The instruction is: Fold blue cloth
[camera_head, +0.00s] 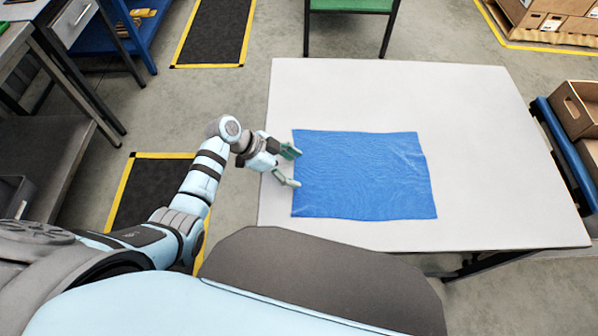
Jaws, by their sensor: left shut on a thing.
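The blue cloth (365,175) lies spread out, roughly rectangular and mostly flat, on the white table (480,150). Small wrinkles show near its upper right corner. My left gripper (292,168) is at the cloth's left edge, and its arm comes in from the left. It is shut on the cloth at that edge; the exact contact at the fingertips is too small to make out. My right gripper is not in view.
Bare tabletop surrounds the cloth, widest to the right. A green chair (352,6) stands behind the table. Cardboard boxes (577,108) are on a blue rack at the right edge. A metal workbench (50,120) stands at the far left.

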